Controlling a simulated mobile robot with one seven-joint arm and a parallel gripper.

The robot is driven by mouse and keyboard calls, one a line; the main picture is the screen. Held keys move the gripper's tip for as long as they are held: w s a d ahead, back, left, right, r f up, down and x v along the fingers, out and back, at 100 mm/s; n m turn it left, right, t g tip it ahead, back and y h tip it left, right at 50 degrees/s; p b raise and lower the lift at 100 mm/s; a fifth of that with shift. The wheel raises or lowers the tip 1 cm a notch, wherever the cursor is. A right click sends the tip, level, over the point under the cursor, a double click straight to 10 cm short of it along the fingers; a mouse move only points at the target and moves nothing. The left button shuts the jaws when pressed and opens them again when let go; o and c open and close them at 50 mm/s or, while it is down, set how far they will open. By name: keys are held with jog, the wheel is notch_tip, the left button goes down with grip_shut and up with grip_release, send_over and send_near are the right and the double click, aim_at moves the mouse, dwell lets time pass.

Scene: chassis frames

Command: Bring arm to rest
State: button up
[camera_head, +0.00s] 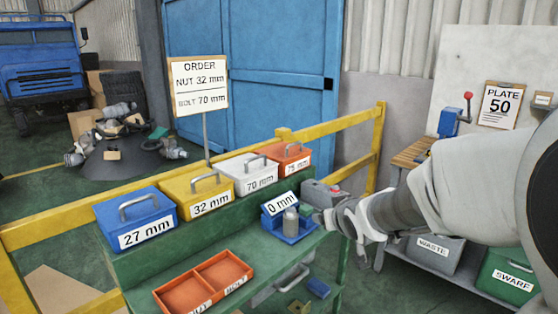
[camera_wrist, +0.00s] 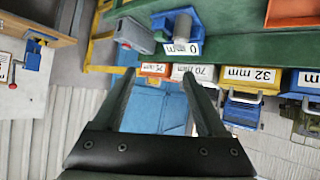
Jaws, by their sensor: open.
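My gripper (camera_wrist: 160,85) is open and empty in the wrist view, its two dark fingers spread with nothing between them. In the head view my pale arm reaches in from the right, with its end close to the right end of the green bench (camera_head: 133,265). The arm end is beside the blue "0 mm" holder (camera_head: 273,207), which has a grey cylinder (camera_head: 290,222) in it. I cannot tell the gripper's fingers apart in the head view. The wrist view looks upside down, with the bins along its upper right.
Blue (camera_head: 137,220), yellow (camera_head: 199,195), white (camera_head: 248,174) and orange (camera_head: 287,158) bins stand on the bench's upper shelf. An orange two-part tray (camera_head: 206,282) sits lower. A yellow rail (camera_head: 330,140) runs behind. Waste (camera_head: 436,256) and swarf (camera_head: 510,277) bins stand at right.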

jog(key=s+r+m+g+p, duration=0.1)
jog(key=s+r+g+p, duration=0.2)
jog(key=s, duration=1.1)
jog(key=s+r+m+g+p, duration=0.1)
jog(key=s+r+g+p, duration=0.2)
jog(key=s, duration=1.2)
notch_tip(320, 180, up, 3)
jog(key=shift+s+d+f+h, duration=0.15)
jog(key=shift+s+d+h, duration=0.05)
jog(key=shift+d+h, duration=0.1)
